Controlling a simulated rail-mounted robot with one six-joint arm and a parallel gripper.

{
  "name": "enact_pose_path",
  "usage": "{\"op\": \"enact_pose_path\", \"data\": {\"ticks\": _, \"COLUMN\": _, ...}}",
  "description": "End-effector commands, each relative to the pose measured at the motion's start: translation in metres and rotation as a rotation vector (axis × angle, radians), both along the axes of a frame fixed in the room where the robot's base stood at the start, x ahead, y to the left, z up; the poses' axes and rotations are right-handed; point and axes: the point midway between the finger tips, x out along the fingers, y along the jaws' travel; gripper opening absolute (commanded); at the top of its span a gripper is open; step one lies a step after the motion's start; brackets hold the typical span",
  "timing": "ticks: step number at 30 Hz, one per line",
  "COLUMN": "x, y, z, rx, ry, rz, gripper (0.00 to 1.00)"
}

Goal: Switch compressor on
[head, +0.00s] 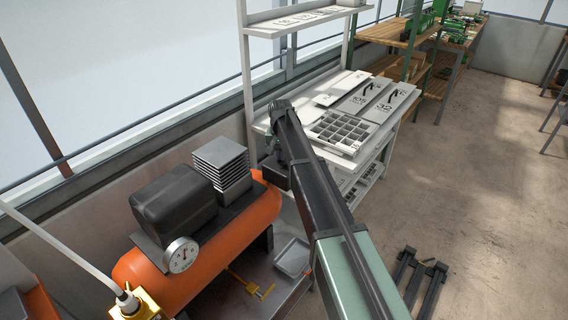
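The compressor has an orange tank (225,240), a black motor housing (172,203) and a grey finned cylinder head (220,158). A round white dial gauge (181,254) is on its near side. A small black box (274,172) sits at the tank's far right end and may be its switch; its setting is too small to tell. My arm reaches in from the lower right, and its far end is above this box. A dark part of my gripper (280,150) shows just above the box, partly behind my arm. Its fingers cannot be made out, nor whether they touch the box.
A white bench behind holds a grey cell tray (341,131) and flat plates marked 105 and 32 (396,97). A yellow valve handle (262,290) and a grey pan (293,257) are below the tank. A window wall runs along the left.

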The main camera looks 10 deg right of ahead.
Motion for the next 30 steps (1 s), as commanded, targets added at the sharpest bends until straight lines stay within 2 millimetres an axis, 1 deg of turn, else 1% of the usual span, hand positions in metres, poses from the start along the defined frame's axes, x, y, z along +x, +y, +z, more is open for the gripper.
{"op": "enact_pose_path", "data": {"ticks": 1, "x": 0.0, "y": 0.0, "z": -0.002, "rx": 0.0, "ry": 0.0, "rz": 0.0, "gripper": 0.0}}
{"op": "enact_pose_path", "data": {"ticks": 5, "x": 0.0, "y": 0.0, "z": 0.004, "rx": 0.0, "ry": 0.0, "rz": 0.0, "gripper": 0.0}}
{"op": "enact_pose_path", "data": {"ticks": 24, "x": 0.0, "y": 0.0, "z": 0.07, "rx": 0.0, "ry": 0.0, "rz": 0.0, "gripper": 0.0}}
{"op": "enact_pose_path", "data": {"ticks": 30, "x": 0.0, "y": 0.0, "z": 0.07, "rx": 0.0, "ry": 0.0, "rz": 0.0, "gripper": 0.0}}
